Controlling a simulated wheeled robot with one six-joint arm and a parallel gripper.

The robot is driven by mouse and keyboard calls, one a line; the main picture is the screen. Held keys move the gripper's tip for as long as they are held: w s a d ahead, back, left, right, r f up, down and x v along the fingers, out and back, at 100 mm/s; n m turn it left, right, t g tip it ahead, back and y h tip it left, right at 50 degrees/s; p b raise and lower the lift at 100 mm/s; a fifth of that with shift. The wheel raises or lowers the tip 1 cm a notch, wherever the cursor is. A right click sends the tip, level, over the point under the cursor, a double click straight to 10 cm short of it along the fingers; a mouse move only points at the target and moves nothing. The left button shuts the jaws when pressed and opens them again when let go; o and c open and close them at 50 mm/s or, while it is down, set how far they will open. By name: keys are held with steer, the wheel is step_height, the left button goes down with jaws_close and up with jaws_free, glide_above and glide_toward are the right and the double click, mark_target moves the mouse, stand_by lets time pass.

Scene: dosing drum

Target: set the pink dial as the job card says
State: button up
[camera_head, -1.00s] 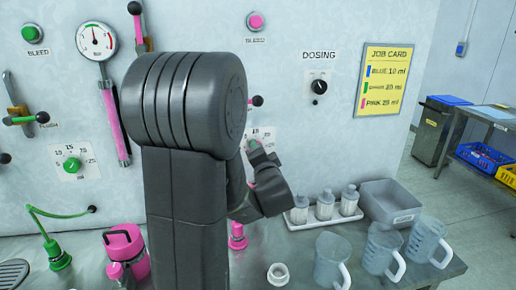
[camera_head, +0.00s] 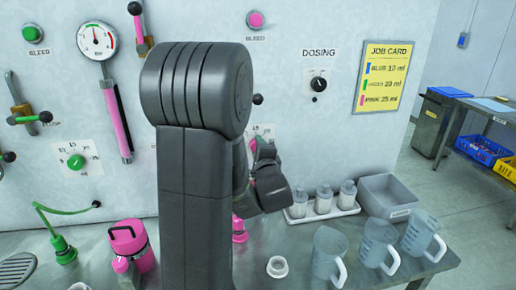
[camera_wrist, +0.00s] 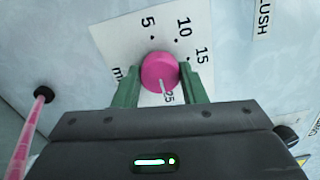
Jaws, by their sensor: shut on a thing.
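The pink dial (camera_wrist: 160,72) sits on a white scale plate on the wall in the wrist view. My gripper (camera_wrist: 160,82) has its two green fingers closed on either side of the dial. The dial's white pointer line points toward the mark 25. The marks 5, 10 and 15 also show; the part of the scale behind the fingers is hidden. In the head view my gripper (camera_head: 258,150) is at the wall, and my arm hides the dial. The yellow job card (camera_head: 384,77) lists blue 10 ml, green 20 ml and pink 25 ml.
A green dial (camera_head: 76,161) is on the wall at left, and a black dosing knob (camera_head: 318,85) is at right. A pink canister (camera_head: 131,246), several clear jugs (camera_head: 378,242), a bottle tray (camera_head: 322,212) and a grey bin (camera_head: 390,195) stand on the bench.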

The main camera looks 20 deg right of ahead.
stand_by(0.4)
steer(key=o, duration=1)
steer(key=shift+s, duration=0.15)
steer(key=b+v, duration=0.1)
steer(key=v, duration=1.2)
steer(key=shift+s+f+b, duration=0.1)
steer(key=shift+s+b, duration=0.2)
steer(key=shift+b, duration=0.05)
steer(key=shift+w, duration=0.15)
steer(key=p+x, duration=0.1)
steer(key=x, duration=1.2)
steer(key=shift+w+p, duration=0.3)
steer(key=shift+p, duration=0.1)
steer(key=shift+s, duration=0.1)
